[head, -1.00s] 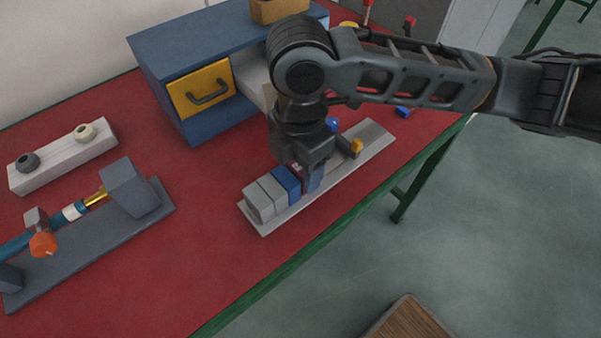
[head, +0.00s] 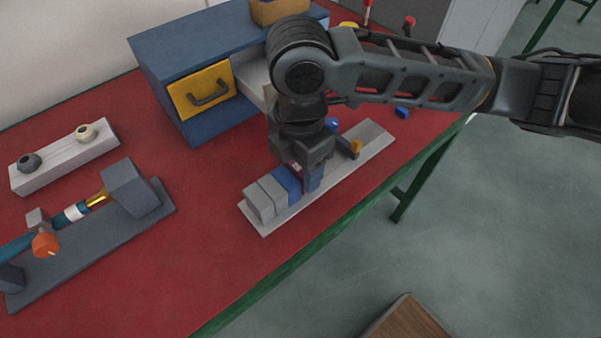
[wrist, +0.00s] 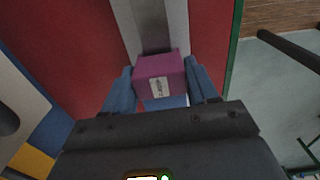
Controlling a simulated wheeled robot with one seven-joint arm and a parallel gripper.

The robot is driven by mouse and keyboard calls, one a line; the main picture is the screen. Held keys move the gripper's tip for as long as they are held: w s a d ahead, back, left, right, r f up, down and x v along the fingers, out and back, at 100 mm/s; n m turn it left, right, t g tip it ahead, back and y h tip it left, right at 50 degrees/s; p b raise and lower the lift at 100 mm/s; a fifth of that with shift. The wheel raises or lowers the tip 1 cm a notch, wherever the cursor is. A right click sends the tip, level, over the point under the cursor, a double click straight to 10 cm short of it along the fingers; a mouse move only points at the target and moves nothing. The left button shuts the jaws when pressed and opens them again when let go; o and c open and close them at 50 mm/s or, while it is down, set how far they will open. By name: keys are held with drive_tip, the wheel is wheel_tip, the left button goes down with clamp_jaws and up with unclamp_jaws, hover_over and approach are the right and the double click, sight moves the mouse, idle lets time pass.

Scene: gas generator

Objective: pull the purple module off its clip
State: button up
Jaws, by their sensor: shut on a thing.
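The purple module (wrist: 160,68) is a small block with a pale label, seen from above in the wrist view. My gripper (wrist: 160,76) is shut on it, with one blue finger against each side. In the head view my gripper (head: 308,180) points down over the grey rail (head: 366,140), at the end of a row of modules. A blue module (head: 287,182) and two grey modules (head: 264,198) sit to the left of it on the rail. The purple module is mostly hidden by my gripper in the head view. The clip is hidden, and I cannot tell whether the module is still seated.
A blue cabinet with a yellow drawer (head: 201,88) stands behind the rail. A grey fixture with an orange knob (head: 45,244) lies at the left, below a pale block with two knobs (head: 62,158). The red table top (head: 190,250) is clear in front, ending at a green edge.

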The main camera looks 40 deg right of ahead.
drive_tip(key=shift+r, duration=0.1)
idle(0.3)
drive_tip(key=shift+r+p, duration=2.55)
drive_tip(key=shift+r, duration=0.45)
